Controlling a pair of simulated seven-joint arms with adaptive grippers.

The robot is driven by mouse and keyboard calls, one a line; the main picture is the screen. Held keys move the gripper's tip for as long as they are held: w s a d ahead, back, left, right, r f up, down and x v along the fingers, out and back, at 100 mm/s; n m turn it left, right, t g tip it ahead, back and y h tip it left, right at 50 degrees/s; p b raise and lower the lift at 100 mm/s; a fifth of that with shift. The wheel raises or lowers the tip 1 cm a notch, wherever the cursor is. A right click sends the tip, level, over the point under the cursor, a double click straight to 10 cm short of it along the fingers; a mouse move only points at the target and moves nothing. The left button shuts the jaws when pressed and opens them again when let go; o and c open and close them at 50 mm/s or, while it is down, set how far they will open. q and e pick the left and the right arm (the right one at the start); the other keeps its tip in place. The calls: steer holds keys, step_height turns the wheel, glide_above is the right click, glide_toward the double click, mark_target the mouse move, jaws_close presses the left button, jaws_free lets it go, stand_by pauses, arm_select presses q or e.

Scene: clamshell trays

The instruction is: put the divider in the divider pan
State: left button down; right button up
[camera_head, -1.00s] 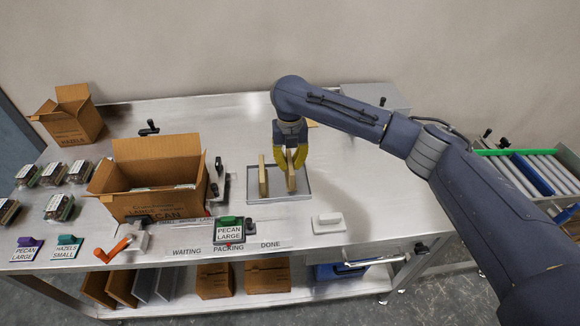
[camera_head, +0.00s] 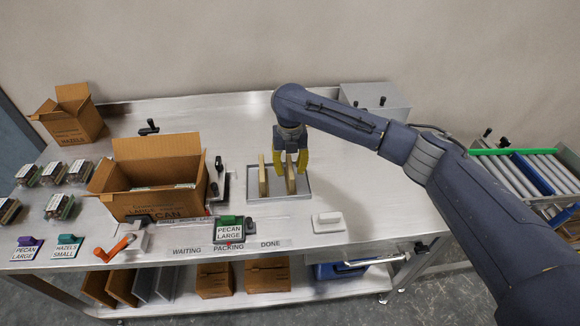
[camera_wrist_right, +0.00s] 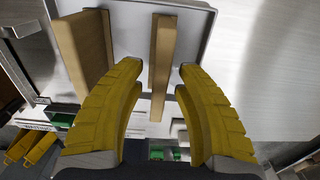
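My right gripper (camera_head: 290,157) is above the shallow metal divider pan (camera_head: 303,191) in the head view. Its yellow fingers are open, one on each side of a tan divider (camera_head: 290,179). The wrist view shows that divider (camera_wrist_right: 162,60) standing between the spread fingers, with a gap on each side. A second tan divider (camera_head: 263,177) stands to the left in the pan; the wrist view shows it outside the left finger (camera_wrist_right: 85,45). Exactly how the dividers meet the pan floor is hard to tell. My left gripper is not in view.
An open pecan carton (camera_head: 160,203) stands left of the pan, with a dark upright holder (camera_head: 218,182) between them. Several clamshells (camera_head: 60,207) lie at left. The bench right of the pan is clear.

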mark_target(290, 165)
step_height(290, 165, up, 12)
steer(key=shift+r, duration=0.15)
stand_by(0.5)
